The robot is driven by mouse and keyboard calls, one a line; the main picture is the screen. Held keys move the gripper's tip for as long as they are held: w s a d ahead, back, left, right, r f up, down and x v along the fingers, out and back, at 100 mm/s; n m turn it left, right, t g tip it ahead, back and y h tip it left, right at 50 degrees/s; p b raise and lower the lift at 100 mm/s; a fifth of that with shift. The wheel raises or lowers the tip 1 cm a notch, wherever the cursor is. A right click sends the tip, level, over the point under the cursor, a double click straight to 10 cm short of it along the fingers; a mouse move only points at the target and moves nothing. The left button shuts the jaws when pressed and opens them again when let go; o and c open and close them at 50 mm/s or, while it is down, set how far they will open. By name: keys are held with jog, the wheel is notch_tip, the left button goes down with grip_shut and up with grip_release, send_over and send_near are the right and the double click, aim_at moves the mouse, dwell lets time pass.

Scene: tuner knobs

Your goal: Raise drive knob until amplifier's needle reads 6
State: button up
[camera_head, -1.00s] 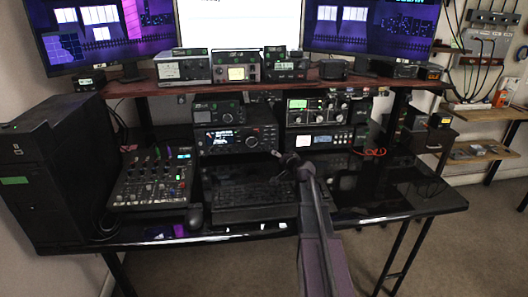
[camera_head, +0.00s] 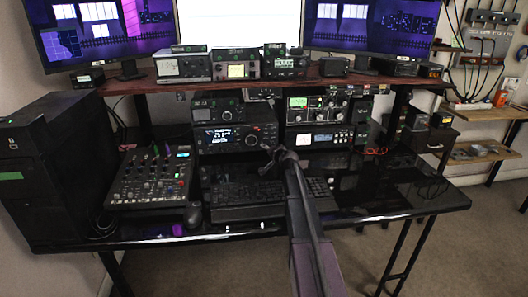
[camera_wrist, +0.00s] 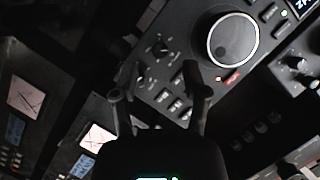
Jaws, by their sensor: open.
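My gripper (camera_head: 267,150) is in front of the right end of a black radio (camera_head: 222,139) with a lit display. In the wrist view my gripper (camera_wrist: 154,88) is open, its two dark fingers apart with nothing between them. Beyond the fingertips is a dark panel with small knobs (camera_wrist: 160,48), a row of buttons and a large silver-ringed dial (camera_wrist: 232,40). I cannot read which small knob is the drive knob. I cannot tell which unit is the amplifier; a box with a pale meter (camera_head: 304,140) stands right of the radio, its needle too small to read.
A keyboard (camera_head: 237,192) lies on the glossy black desk below the arm. A mixer (camera_head: 150,180) and mouse (camera_head: 193,215) are at its left. More radio boxes stand on the wooden shelf (camera_head: 139,87) below the monitors. The desk's right part is fairly clear.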

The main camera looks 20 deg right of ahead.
jog(key=shift+b+x, duration=0.3)
jog(key=shift+x, duration=1.45)
grip_shut()
